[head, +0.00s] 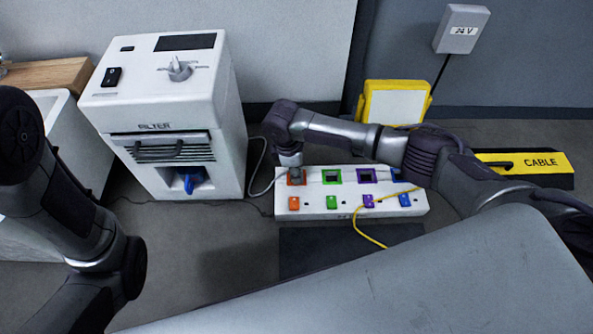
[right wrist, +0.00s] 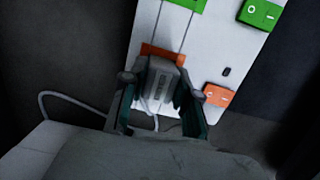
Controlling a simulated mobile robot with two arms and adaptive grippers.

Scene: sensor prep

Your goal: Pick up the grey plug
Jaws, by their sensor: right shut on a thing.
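The grey plug (right wrist: 163,82) sits at the orange-framed socket (right wrist: 160,51) of the white power strip (head: 350,215). I cannot tell how deep it is in the socket. My right gripper (right wrist: 164,95) is shut on the plug, with one finger on each side of it. In the head view, the right gripper (head: 291,160) points down over the strip's left end, and a bit of the grey plug (head: 296,177) shows below it. My left arm shows at the left, but its gripper is out of view.
A white filter machine (head: 165,95) with a blue part in its opening stands left of the strip. A yellow-framed panel (head: 393,103) and a yellow CABLE block (head: 530,163) lie behind and right. A yellow cord (head: 368,236) runs over the strip.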

